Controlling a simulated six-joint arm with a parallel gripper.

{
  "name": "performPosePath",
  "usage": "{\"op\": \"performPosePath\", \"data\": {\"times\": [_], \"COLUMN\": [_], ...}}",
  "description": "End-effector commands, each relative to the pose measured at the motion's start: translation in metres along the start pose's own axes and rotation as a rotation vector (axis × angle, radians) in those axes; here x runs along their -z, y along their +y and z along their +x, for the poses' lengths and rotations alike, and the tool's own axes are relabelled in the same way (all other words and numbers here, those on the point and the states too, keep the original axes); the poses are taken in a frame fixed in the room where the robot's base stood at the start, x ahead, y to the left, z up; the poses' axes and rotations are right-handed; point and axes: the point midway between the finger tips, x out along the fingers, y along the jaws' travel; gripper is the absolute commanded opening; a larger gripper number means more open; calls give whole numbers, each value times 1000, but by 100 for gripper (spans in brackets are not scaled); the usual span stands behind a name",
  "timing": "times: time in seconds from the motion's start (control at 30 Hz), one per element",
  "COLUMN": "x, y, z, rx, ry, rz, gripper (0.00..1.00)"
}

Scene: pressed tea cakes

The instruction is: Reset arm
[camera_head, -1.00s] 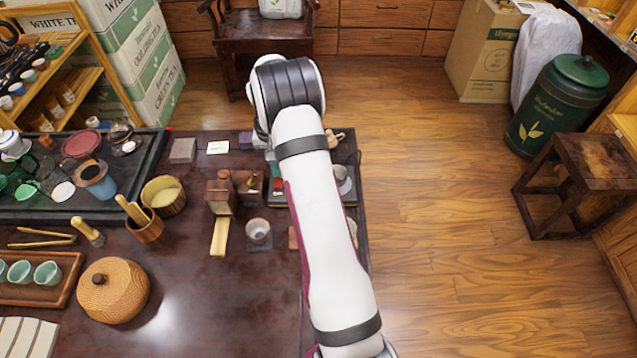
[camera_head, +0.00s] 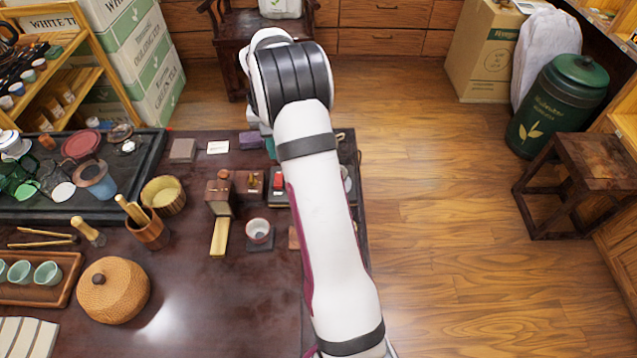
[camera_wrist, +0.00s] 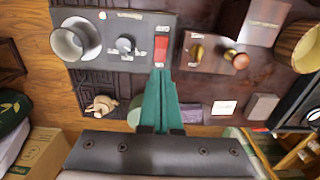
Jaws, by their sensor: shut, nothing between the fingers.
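My gripper (camera_wrist: 161,88) shows in the wrist view as two teal fingers closed together with nothing between them. The fingertips point at a grey device (camera_wrist: 135,28) with a red switch (camera_wrist: 161,49), a round knob (camera_wrist: 125,45) and a pale cup-like part (camera_wrist: 75,39) at its left end. The fingers appear to be above the table and apart from the device, though the exact gap is hard to tell. In the head view my white arm reaches over the right part of the dark table (camera_head: 200,295) and hides most of the gripper.
Beside the device is a dark box with a brass piece and wooden knob (camera_wrist: 236,61). A small cup (camera_head: 258,231), a bamboo cup (camera_head: 163,195), a woven lidded pot (camera_head: 113,290) and a black tray (camera_head: 110,208) stand left.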

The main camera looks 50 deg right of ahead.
Motion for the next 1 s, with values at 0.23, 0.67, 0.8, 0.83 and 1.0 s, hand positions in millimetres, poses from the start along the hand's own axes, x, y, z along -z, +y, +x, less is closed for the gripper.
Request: {"op": "performPosePath", "data": {"times": [0.23, 0.67, 0.8, 0.83, 1.0], "x": [0, -268, -358, -369, -395], "y": [0, -30, 1, 6, 20], "z": [0, -127, -119, -116, -106], "rx": [0, 85, 108, 110, 116], "ry": [0, -56, -92, -97, -112], "rz": [0, -205, -272, -282, -303], "gripper": [0, 0, 0, 0, 0]}}
